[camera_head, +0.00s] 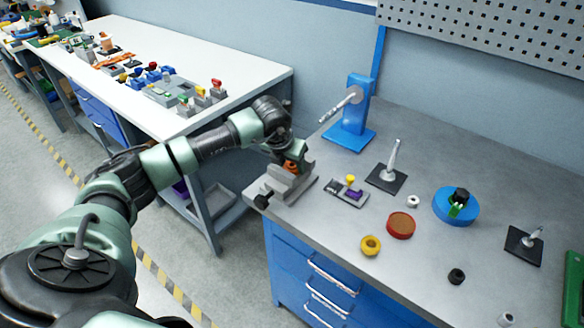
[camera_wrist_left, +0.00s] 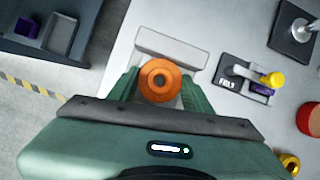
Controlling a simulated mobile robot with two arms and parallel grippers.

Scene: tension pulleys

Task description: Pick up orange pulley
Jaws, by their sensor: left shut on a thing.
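The orange pulley (camera_wrist_left: 159,81) shows as a round orange piece with a dark centre hole in the left wrist view. It sits between the green fingers of my left gripper (camera_wrist_left: 160,92), which is shut on it. In the head view my left gripper (camera_head: 291,163) is at the left end of the grey bench, over a grey vise-like block (camera_head: 284,185). A bit of the orange pulley (camera_head: 291,167) shows there, at the block's top. I cannot tell whether the pulley still touches the block. My right gripper is not in view.
On the grey bench (camera_head: 450,150) are a blue stand (camera_head: 350,120), a post on a dark base (camera_head: 389,172), a small fixture (camera_head: 347,191), a red disc (camera_head: 401,225), a yellow ring (camera_head: 370,245) and a blue disc (camera_head: 442,207). A white table (camera_head: 210,55) stands behind my arm.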

